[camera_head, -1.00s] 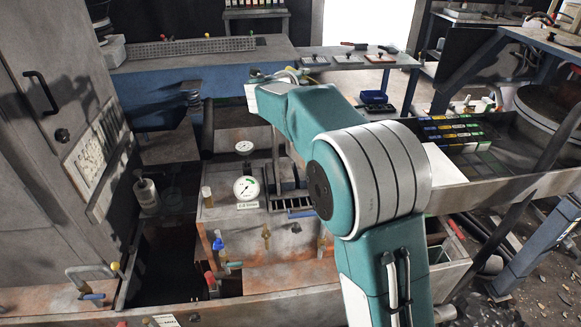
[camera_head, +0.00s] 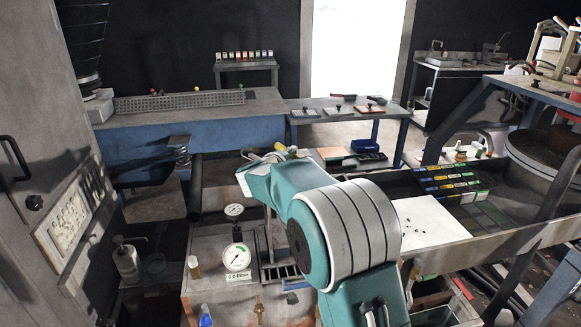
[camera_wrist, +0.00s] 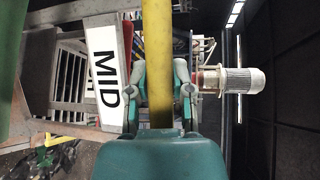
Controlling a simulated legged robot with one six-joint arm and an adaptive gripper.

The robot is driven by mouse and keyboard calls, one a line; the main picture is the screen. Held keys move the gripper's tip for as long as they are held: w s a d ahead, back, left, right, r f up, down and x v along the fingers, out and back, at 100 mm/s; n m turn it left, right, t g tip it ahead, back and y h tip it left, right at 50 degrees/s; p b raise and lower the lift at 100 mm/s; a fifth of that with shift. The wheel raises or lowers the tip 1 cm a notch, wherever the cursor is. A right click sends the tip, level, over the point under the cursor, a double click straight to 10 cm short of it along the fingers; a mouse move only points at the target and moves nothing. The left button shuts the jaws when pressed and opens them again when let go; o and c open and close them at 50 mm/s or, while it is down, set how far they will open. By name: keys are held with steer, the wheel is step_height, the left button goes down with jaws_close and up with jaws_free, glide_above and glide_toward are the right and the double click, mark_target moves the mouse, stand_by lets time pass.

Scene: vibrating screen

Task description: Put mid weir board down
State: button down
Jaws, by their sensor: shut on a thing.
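In the wrist view my gripper (camera_wrist: 158,68) is shut on a yellow bar (camera_wrist: 156,30), which runs between its two fingers. A white plate lettered MID (camera_wrist: 106,68), the label of the mid weir board, lies tilted just left of the fingers. How the plate joins the yellow bar is hidden. In the head view my teal arm reaches forward over the machine with the gauges, and my fingers are mostly hidden at its far end. A small bit of yellow shows there.
A long bench (camera_head: 262,104) and a small table (camera_head: 376,111) with flat samples stand behind. A blue tray (camera_head: 364,146) sits lower down. A pressure gauge (camera_head: 237,257) is left of my arm. Colored blocks (camera_head: 448,185) and a white sheet (camera_head: 432,222) lie at right.

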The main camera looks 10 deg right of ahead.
steer(key=shift+f, duration=1.55)
steer(key=c, duration=0.5)
jaws_free()
steer(key=shift+f, duration=0.1)
